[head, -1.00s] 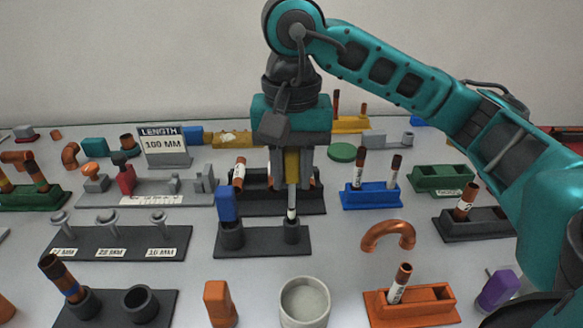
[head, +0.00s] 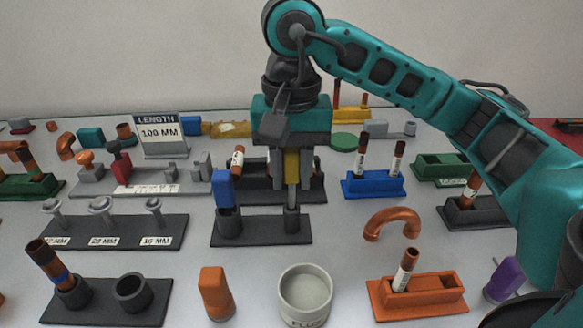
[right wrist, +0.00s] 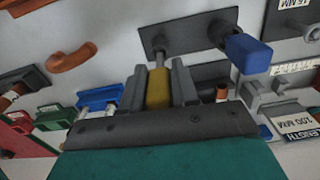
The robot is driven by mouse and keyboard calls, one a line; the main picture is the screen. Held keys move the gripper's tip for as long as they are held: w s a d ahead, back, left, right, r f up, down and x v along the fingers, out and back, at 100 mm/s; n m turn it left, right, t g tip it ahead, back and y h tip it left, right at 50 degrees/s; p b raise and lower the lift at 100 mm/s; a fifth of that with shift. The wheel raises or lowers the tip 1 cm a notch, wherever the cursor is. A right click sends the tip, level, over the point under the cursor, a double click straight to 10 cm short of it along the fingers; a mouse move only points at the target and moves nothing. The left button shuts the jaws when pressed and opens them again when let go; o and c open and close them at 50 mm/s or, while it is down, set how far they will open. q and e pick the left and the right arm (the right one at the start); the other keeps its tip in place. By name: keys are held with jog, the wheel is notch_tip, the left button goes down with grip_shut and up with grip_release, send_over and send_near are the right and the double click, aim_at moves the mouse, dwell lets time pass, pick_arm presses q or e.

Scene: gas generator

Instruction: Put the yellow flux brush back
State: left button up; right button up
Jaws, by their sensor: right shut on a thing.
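My right gripper (head: 291,180) points down and is shut on the yellow flux brush (head: 291,163). The brush is upright, with its yellow handle between the fingers and its grey shaft below. The shaft's lower end is inside the right socket of a dark two-socket holder (head: 262,230); the tip is hidden there. A blue-handled brush (head: 222,188) stands in the left socket. In the right wrist view the yellow handle (right wrist: 158,88) sits between both fingers, and its shaft meets the holder (right wrist: 185,27). My left gripper is not in view.
A blue rack (head: 373,186) is right of the gripper. A dark rack (head: 305,197) lies close behind it. Free table lies between the holder and the copper bend (head: 392,222).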

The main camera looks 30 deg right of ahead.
jog(key=shift+f+b, duration=1.1)
jog(key=shift+f, duration=0.15)
jog(key=o, duration=1)
jog(key=shift+c, duration=0.2)
jog(key=shift+r, duration=0.1)
notch_tip(320, 180, up, 12)
jog(key=p, duration=0.5)
jog(key=shift+p, duration=0.3)
jog(key=shift+r, duration=0.35)
